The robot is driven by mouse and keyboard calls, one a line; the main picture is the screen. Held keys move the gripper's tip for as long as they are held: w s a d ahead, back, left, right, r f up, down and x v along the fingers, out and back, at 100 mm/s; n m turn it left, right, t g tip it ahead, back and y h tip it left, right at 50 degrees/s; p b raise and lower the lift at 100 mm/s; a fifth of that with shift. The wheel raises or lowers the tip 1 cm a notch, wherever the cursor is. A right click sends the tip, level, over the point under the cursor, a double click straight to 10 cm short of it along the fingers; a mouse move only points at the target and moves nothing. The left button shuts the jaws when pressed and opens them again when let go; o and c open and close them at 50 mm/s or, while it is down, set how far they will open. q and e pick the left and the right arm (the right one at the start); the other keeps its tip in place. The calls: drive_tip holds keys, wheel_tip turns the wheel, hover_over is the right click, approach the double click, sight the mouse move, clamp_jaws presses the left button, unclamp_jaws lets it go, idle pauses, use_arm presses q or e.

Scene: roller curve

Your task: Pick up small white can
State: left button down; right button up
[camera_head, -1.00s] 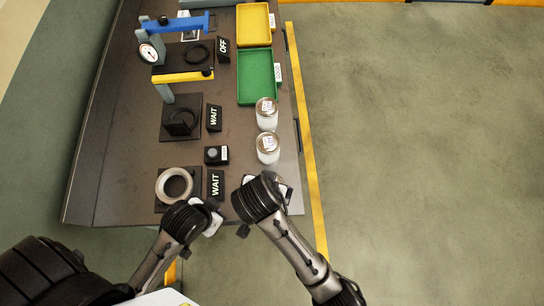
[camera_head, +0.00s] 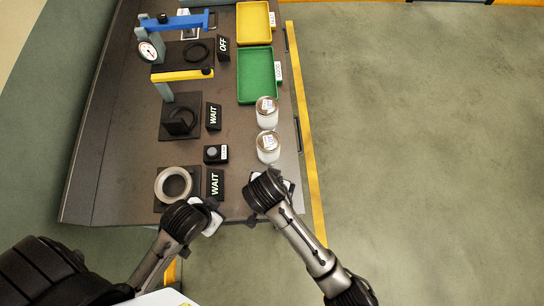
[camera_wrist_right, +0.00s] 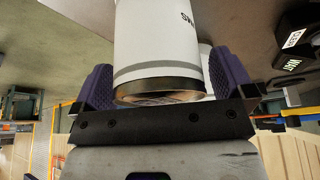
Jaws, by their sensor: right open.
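Two white cans with labelled lids stand upright near the right edge of the table in the head view, the farther can (camera_head: 267,113) behind the nearer can (camera_head: 268,148). My right gripper is just in front of the nearer can, mostly hidden by its wrist. In the right wrist view, my right gripper (camera_wrist_right: 162,62) is open, its purple fingers either side of a white can (camera_wrist_right: 158,32). Part of another white can (camera_wrist_right: 206,68) shows behind it. My left gripper (camera_head: 213,222) is by the table's front edge; its jaws are unclear.
Green (camera_head: 257,94) and yellow (camera_head: 254,24) trays lie beyond the cans. A pale ring (camera_head: 173,185), black WAIT signs (camera_head: 215,184) and a small black button box (camera_head: 215,154) stand left. A gauge fixture (camera_head: 150,51) is at the back left. The floor right of the table is clear.

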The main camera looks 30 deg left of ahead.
drive_tip(key=shift+c, duration=0.3)
drive_tip(key=c, duration=1.1)
drive_tip(key=shift+o, duration=0.2)
drive_tip(key=shift+r, duration=0.1)
